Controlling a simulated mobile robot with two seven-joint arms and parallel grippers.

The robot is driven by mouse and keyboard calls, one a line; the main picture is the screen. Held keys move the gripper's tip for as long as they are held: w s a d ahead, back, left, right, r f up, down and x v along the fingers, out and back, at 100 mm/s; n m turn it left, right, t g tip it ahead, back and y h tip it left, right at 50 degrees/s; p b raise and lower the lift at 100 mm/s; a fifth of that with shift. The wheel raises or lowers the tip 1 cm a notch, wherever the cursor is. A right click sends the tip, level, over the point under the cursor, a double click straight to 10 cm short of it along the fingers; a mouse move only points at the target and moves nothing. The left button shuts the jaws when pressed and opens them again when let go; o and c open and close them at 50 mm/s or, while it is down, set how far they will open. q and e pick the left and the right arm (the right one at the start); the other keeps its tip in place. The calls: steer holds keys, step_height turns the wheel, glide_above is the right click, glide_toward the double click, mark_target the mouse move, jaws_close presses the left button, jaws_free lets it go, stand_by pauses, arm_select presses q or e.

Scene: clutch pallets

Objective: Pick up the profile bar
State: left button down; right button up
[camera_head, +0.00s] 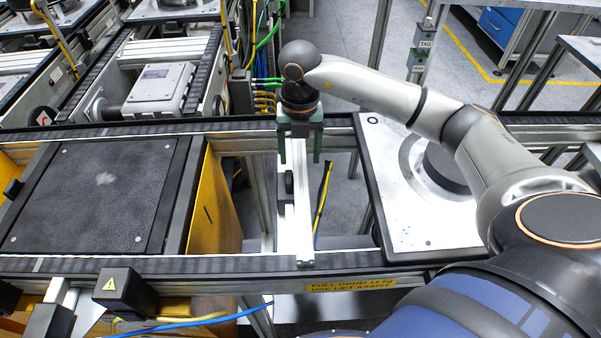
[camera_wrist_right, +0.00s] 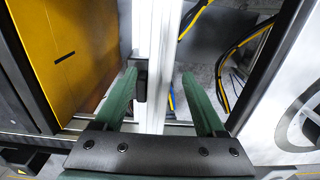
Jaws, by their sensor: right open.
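The profile bar (camera_head: 302,215) is a long silver bar with a black block on its left side. It lies across the gap between the front and back rails in the head view. In the right wrist view the bar (camera_wrist_right: 157,50) runs up the middle, with the black block near the left finger. My right gripper (camera_head: 300,157) has green fingers and is open, pointing down over the bar's back part. Its fingers (camera_wrist_right: 165,98) stand one on each side of the bar, with gaps. I cannot tell how deep they reach. My left gripper is not in view.
A dark plate (camera_head: 85,205) beside a yellow panel (camera_head: 213,205) lies left of the bar. A white pallet with a round dark part (camera_head: 400,215) lies to the right. Black and yellow cables (camera_head: 323,195) hang beside the bar. Green and yellow plugs (camera_head: 265,90) are near my gripper.

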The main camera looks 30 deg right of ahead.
steer(key=shift+f, duration=0.5)
jaws_close()
stand_by(0.5)
